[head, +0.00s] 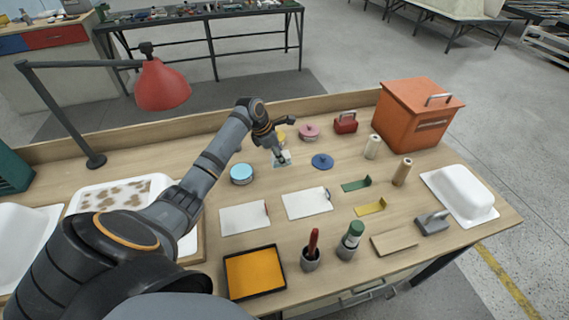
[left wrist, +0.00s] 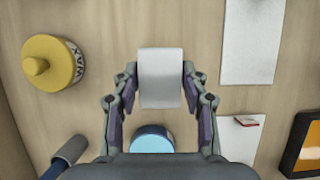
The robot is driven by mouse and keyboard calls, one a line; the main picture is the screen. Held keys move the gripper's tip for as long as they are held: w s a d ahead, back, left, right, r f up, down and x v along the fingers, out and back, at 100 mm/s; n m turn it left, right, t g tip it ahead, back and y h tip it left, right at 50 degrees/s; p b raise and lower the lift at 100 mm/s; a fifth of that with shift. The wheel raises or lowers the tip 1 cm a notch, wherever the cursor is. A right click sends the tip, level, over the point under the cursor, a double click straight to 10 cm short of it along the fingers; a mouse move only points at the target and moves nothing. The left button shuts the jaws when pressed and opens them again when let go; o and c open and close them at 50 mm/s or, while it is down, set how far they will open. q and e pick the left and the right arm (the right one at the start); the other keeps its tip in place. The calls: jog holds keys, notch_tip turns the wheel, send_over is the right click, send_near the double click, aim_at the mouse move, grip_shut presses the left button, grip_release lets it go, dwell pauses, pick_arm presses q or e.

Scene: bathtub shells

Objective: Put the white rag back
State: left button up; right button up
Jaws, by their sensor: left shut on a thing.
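The white rag (left wrist: 160,80) is a small pale folded rectangle between the fingers of my left gripper (left wrist: 160,74) in the left wrist view. The fingers press on its left and right sides. In the head view my left gripper (head: 278,149) is over the back middle of the bench, with the pale rag (head: 283,159) at its fingertips. I cannot tell how far the rag is above the bench top. My right gripper does not show.
A blue-lidded tin (head: 242,173) and a dark blue lid (head: 322,161) stand near the gripper. A yellow knobbed pot (left wrist: 52,63) is behind it. White sheets (head: 308,203), an orange tray (head: 254,273) and cups lie in front. An orange box (head: 412,115) stands back right.

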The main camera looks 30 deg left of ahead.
aim_at(284, 170)
pick_arm(q)
jog(key=shift+w+d+f, duration=0.25)
jog(key=shift+w+f, duration=0.5)
jog(key=shift+f, duration=0.2)
jog(key=shift+w+f, duration=0.15)
jog(key=shift+f, duration=1.55)
jog(key=o, duration=1.2)
jog(key=shift+f, duration=0.1)
jog(key=v, duration=1.2)
